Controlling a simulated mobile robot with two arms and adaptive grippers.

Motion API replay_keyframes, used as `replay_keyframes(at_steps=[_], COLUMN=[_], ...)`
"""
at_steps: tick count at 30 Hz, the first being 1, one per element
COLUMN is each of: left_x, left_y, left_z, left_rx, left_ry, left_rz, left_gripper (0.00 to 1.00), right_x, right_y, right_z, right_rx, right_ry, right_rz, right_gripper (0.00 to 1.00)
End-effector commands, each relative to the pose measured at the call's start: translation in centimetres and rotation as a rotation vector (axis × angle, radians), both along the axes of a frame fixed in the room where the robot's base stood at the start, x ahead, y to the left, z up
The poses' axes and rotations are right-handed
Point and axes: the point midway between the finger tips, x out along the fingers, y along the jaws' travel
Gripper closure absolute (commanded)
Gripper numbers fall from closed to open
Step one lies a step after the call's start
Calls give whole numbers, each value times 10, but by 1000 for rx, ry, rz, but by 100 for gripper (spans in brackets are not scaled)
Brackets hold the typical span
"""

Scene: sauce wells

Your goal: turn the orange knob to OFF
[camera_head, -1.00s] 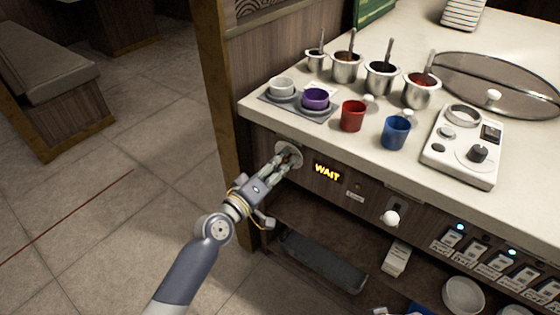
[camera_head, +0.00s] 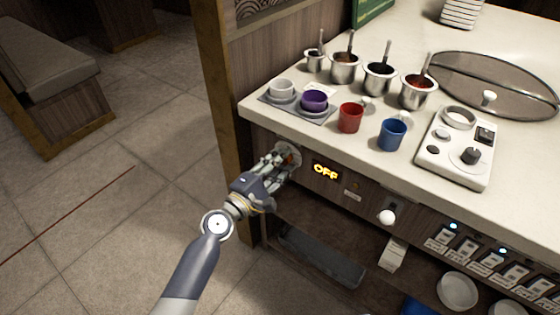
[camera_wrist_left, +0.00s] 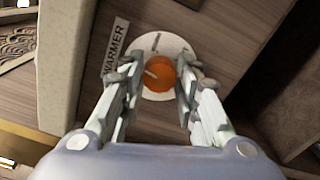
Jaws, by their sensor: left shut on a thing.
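The orange knob (camera_wrist_left: 160,75) sits on a round pale dial plate (camera_wrist_left: 174,44) on the counter's front panel, beside a WARMER label (camera_wrist_left: 115,47). A light pointer line shows on the knob's left side in the left wrist view. My left gripper (camera_wrist_left: 153,80) is shut on the knob, one finger on each side. In the head view my left gripper (camera_head: 284,158) reaches the dial at the counter's left end and mostly hides the knob. The display (camera_head: 326,171) right of it reads OFF in lit yellow letters. My right gripper is not in view.
On the counter above stand a grey tray (camera_head: 268,98) with white and purple cups, a red cup (camera_head: 350,117), a blue cup (camera_head: 392,134) and several metal sauce pots. A white round knob (camera_head: 387,217) juts from the panel. An open shelf lies below.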

Motion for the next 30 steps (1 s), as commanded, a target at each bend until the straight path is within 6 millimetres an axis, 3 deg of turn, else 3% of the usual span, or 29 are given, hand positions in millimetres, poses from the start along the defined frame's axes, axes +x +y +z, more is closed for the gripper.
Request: replay_keyframes(at_steps=[12, 28, 29, 30], left_x=[1, 1, 1, 1], left_y=[1, 2, 1, 1], left_z=[2, 2, 2, 2], left_rx=[-144, -160, -160, -160], left_ry=[101, 113, 113, 113], left_rz=[3, 4, 4, 3], left_gripper=[94, 94, 66, 56], right_x=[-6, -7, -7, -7], right_y=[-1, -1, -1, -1], right_z=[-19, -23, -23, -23], right_rx=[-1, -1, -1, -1], right_ry=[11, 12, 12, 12], right_rz=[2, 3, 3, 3], right_gripper=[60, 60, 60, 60])
